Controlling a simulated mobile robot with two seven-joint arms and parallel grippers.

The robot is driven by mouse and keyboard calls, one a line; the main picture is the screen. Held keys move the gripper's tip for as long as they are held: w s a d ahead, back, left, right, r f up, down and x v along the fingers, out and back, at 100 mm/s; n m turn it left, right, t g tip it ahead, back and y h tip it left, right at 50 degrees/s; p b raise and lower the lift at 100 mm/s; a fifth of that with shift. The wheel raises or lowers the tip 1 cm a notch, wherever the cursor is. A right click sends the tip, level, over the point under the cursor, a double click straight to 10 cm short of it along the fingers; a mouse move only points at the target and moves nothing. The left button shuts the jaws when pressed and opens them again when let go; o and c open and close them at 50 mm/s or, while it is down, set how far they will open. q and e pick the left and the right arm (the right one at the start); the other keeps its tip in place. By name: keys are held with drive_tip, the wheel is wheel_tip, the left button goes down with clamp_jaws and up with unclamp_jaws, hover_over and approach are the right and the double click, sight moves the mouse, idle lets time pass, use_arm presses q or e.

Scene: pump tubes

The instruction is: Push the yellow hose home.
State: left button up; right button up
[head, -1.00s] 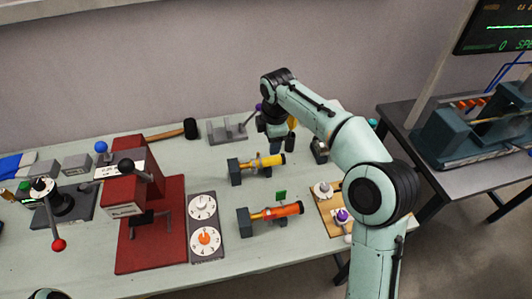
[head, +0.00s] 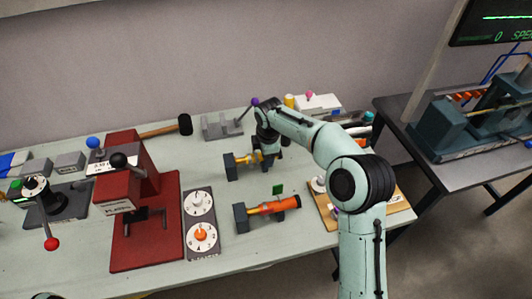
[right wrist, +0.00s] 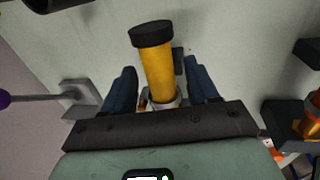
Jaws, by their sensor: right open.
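The yellow hose (head: 244,160) lies in line with a dark block (head: 231,168) in the head view, its right part hidden by my right gripper (head: 268,162). In the right wrist view the yellow hose (right wrist: 158,75) shows a black end cap and a pale ring near the palm. The dark fingers of my right gripper (right wrist: 162,88) stand open on both sides of it, with gaps visible. My left gripper is not in view.
An orange hose (head: 273,206) with its own dark block (head: 241,217) lies nearer the front. A dial panel (head: 201,222) and a red press (head: 133,225) stand to the left. A grey stand with a purple-knobbed lever (head: 222,126) is behind.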

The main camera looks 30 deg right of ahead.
sight(255, 156)
clamp_jaws()
drive_tip(key=shift+w+a+r+p, duration=0.1)
drive_tip(key=shift+w+a+p, duration=0.15)
drive_tip(key=shift+a, duration=0.5)
drive_tip(key=shift+w+a+r+p, duration=0.1)
drive_tip(key=shift+a+p, duration=0.15)
drive_tip(key=shift+a, duration=0.5)
drive_tip(key=shift+w+a+f, duration=0.1)
drive_tip(key=shift+a+f, duration=0.05)
drive_tip(key=shift+a, duration=0.1)
unclamp_jaws()
drive_tip(key=shift+a, duration=0.1)
